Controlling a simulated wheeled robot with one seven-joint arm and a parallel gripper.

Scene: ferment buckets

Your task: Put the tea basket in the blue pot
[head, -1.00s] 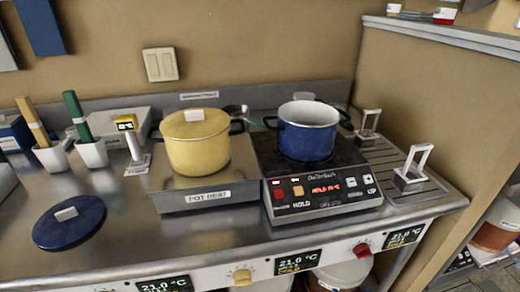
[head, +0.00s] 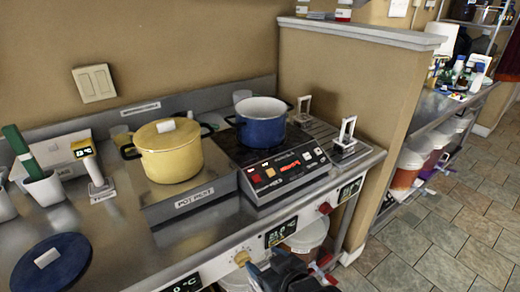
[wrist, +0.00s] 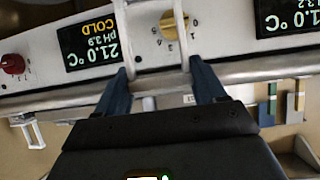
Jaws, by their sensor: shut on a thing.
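The blue pot (head: 262,124) stands open on the black cooktop, with a pale inside. My gripper (head: 268,262) is low at the front of the counter, near a yellow knob. In the wrist view its two dark blue fingers (wrist: 160,82) are shut on two pale bars (wrist: 184,35). They look like the handle of a tea basket; its body is not visible. Two similar wire-handled pieces, one at the back (head: 303,108) and one in front (head: 346,138), stand right of the cooktop.
A lidded yellow pot (head: 170,158) stands left of the cooktop. A blue lid (head: 52,264) lies at the far left. A low wall (head: 345,85) rises behind the counter's right end. Tiled floor (head: 440,235) is open at the right.

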